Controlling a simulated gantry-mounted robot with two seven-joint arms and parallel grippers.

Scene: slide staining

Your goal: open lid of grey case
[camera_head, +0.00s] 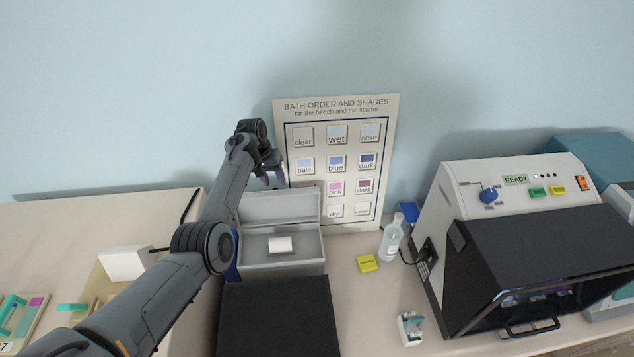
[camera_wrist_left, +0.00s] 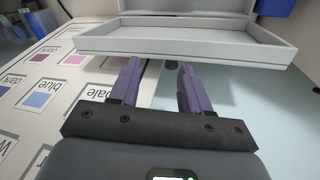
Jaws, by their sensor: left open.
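The grey case (camera_head: 282,264) stands against the back of the bench, below the wall chart. Its lid (camera_head: 278,206) is raised and stands up at the back, so the inside shows, with a white roll (camera_head: 280,244) in it. My left gripper (camera_head: 270,178) is open and empty, just above and behind the raised lid's upper edge. In the left wrist view, the purple fingers of my left gripper (camera_wrist_left: 157,82) are spread, with the pale grey lid (camera_wrist_left: 185,42) beyond their tips. No contact with the lid can be made out. My right gripper is not in view.
The chart board (camera_head: 337,160) stands close right of my left gripper. A black box (camera_head: 278,315) sits in front of the case. A clear bottle (camera_head: 391,240), a yellow note (camera_head: 367,263) and the stainer machine (camera_head: 535,245) are to the right.

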